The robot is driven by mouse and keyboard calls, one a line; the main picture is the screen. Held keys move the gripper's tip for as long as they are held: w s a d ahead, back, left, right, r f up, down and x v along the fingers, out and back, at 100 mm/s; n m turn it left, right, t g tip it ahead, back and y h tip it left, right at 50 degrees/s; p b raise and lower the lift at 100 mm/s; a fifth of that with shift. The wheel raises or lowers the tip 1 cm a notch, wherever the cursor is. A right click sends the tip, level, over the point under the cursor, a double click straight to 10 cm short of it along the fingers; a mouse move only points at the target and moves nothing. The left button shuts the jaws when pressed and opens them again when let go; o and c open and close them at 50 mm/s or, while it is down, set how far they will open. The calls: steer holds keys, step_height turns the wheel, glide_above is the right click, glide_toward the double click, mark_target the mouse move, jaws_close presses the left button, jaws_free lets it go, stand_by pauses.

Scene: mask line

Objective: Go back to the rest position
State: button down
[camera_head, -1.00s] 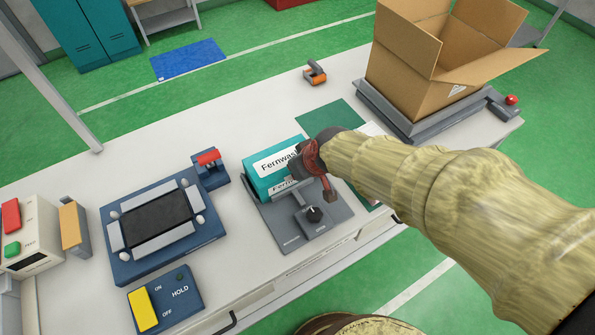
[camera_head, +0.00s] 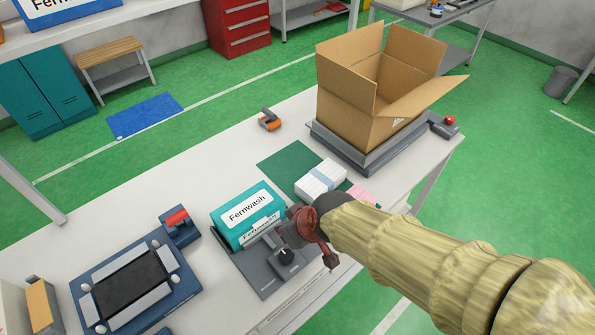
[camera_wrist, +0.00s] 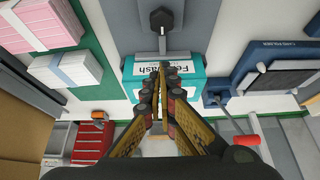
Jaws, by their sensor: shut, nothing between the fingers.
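My gripper (camera_head: 306,232) is at the front of the white table, just right of a teal box labelled Fernwash (camera_head: 246,212). In the wrist view my gripper (camera_wrist: 165,68) has its fingers together and empty, over the teal box (camera_wrist: 198,88). The box stands on a grey fixture (camera_head: 264,277) with a black knob (camera_head: 287,256). Whether the fingers touch the box cannot be told.
An open cardboard box (camera_head: 350,106) stands on a grey platform (camera_head: 392,146) at the back right. A white banded stack (camera_head: 320,179) lies on a green mat (camera_head: 277,155). A tape dispenser (camera_head: 270,120) and a blue framed station (camera_head: 166,262) also stand on the table.

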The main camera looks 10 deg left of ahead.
steer(key=s+d+m+g+h, duration=0.1)
steer(key=s+d+m+g, duration=0.15)
steer(key=s+d, duration=0.3)
steer(key=d+r+m+t+h, duration=0.1)
steer(key=d+r, duration=0.3)
steer(key=d, duration=0.4)
steer(key=s+d+r+m+t+h, duration=0.1)
steer(key=d+r+m+t, duration=0.1)
steer(key=d+r+m, duration=0.2)
steer(key=d+r+m+t+h, duration=0.1)
steer(key=d+r, duration=0.4)
steer(key=d, duration=0.6)
steer(key=shift+s+d+r+m+h, duration=0.25)
steer(key=shift+d+m+h, duration=0.1)
steer(key=shift+m, duration=0.5)
